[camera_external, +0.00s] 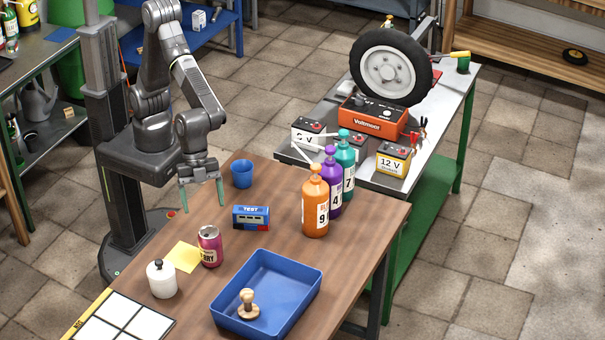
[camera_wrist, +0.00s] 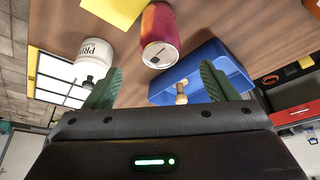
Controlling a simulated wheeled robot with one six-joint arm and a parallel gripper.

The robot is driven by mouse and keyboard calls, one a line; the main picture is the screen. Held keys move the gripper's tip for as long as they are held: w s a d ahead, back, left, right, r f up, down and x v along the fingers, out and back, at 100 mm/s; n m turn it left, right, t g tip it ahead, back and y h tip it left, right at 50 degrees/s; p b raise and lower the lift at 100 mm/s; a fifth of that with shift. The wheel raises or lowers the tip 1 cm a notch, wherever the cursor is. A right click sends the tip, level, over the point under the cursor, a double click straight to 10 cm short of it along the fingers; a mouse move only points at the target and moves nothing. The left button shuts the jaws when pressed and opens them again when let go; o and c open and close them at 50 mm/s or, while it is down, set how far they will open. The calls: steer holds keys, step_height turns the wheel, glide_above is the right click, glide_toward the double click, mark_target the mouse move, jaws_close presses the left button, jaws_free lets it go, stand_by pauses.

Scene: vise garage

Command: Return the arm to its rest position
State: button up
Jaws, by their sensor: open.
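My gripper (camera_external: 201,193) hangs above the left back edge of the brown table (camera_external: 225,200), with its green fingers spread apart. It holds nothing and touches none of the objects. My arm is folded over near the column, with the gripper pointing down. In the wrist view the two green fingers of my gripper (camera_wrist: 158,88) show wide apart, with the table and its objects beyond them.
A blue cup (camera_external: 241,174), a blue TEST device (camera_external: 251,218), a can (camera_external: 210,246), a white jar (camera_external: 161,279) and a blue tray (camera_external: 295,308) holding a wooden stamp (camera_external: 248,304) stand on the table. Pump bottles (camera_external: 316,205) stand at the right back.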

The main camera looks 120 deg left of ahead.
mark_target(209, 231)
steer(key=p+x, duration=0.1)
steer(key=x, duration=1.1)
steer(key=shift+s, duration=0.1)
steer(key=shift+r, duration=1.4)
